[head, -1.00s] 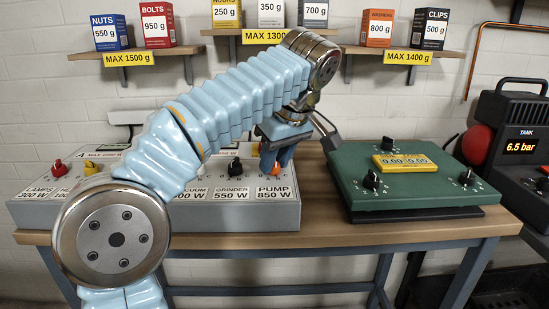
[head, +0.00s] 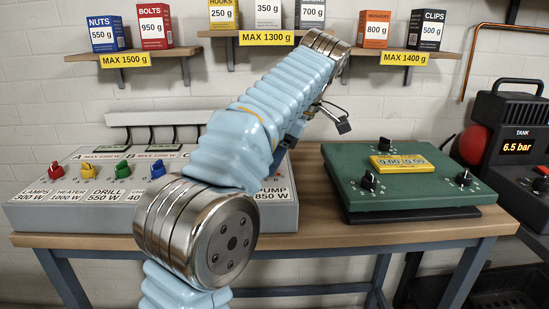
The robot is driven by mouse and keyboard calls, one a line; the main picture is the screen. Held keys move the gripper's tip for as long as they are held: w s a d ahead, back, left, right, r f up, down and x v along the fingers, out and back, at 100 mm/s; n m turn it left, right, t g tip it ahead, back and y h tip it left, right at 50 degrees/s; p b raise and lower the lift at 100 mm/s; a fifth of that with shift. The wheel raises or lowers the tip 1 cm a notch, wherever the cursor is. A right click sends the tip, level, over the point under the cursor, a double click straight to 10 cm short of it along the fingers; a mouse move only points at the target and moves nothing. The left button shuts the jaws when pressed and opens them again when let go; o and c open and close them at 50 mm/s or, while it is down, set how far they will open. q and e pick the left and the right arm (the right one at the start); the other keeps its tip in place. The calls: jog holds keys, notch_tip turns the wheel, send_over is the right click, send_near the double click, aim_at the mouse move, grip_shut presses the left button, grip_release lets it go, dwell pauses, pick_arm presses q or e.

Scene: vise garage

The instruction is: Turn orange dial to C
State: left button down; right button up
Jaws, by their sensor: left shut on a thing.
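The grey power box (head: 60,215) stands on the left of the bench, with labelled dials and a C sign (head: 180,155) at its back edge. The orange dial is hidden behind my left arm, above the PUMP 850 W label (head: 270,192). My left gripper (head: 291,134) points down there, mostly hidden by its own arm, and is shut on the orange dial. The dial's pointer cannot be seen. My right gripper is not in view.
Red (head: 55,168), yellow (head: 88,170), green (head: 123,170) and blue (head: 157,169) dials sit left on the box. A green panel (head: 405,190) with black knobs stands to the right. Shelves with boxes hang above. A tank unit (head: 510,120) stands far right.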

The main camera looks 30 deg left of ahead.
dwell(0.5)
pick_arm(q)
jog(key=c, duration=0.8)
grip_release()
jog(key=shift+a, duration=0.1)
